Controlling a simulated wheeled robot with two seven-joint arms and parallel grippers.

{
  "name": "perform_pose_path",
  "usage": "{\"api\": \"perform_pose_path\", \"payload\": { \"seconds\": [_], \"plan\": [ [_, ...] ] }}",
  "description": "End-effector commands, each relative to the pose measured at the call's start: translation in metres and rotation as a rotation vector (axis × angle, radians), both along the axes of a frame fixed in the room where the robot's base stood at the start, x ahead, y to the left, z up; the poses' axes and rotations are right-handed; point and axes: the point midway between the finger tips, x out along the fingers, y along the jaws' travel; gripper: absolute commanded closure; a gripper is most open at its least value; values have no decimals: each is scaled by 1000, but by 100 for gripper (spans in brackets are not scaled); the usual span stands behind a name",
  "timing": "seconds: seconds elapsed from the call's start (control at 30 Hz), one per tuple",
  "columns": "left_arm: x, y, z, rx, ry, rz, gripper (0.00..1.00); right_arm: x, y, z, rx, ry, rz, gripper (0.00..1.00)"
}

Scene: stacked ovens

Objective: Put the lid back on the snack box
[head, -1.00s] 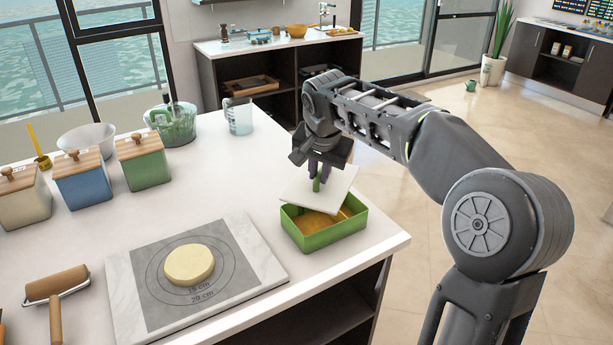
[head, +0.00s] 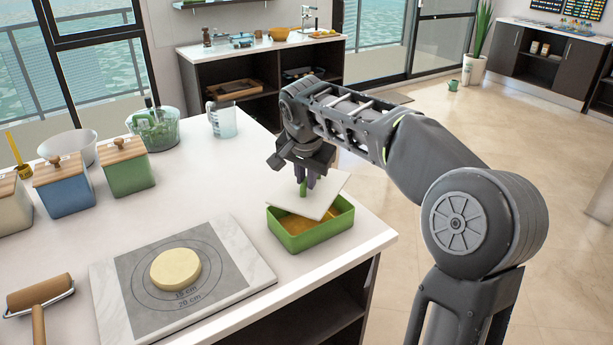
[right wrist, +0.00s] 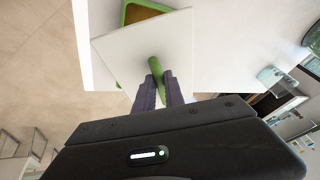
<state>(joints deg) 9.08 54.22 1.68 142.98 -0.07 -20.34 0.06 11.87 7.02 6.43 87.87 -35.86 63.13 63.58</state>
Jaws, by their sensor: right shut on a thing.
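The snack box (head: 312,232) is a green open-topped box with orange-brown contents, near the right edge of the white counter. Its lid (head: 318,197) is a white square plate with a green handle (head: 303,188). My right gripper (head: 306,182) is shut on the handle and holds the lid, turned and slightly tilted, over the back part of the box. Whether lid and rim touch, I cannot tell. In the right wrist view the fingers pinch the green handle (right wrist: 158,72), and the lid (right wrist: 140,45) covers much of the box (right wrist: 135,14). My left gripper is not in view.
A marble board (head: 250,262) with a round of dough (head: 175,269) lies left of the box. A rolling pin (head: 40,292) is at the far left. Wooden-lidded canisters (head: 128,172), a green-handled bowl (head: 155,130) and a measuring jug (head: 222,120) stand further back.

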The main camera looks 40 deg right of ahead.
Motion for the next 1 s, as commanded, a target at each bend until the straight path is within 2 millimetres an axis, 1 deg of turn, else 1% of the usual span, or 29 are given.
{"api": "perform_pose_path", "payload": {
  "seconds": [0.03,0.3,0.43,0.6,1.0],
  "plan": [
    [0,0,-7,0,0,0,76,0,0,-8,0,0,0,100],
    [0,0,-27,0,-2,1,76,0,0,-35,0,1,0,100],
    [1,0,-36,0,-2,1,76,0,0,-45,-1,1,1,100],
    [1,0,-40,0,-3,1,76,0,0,-51,0,0,0,100],
    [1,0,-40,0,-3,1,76,0,0,-51,0,0,0,100]
  ]
}}
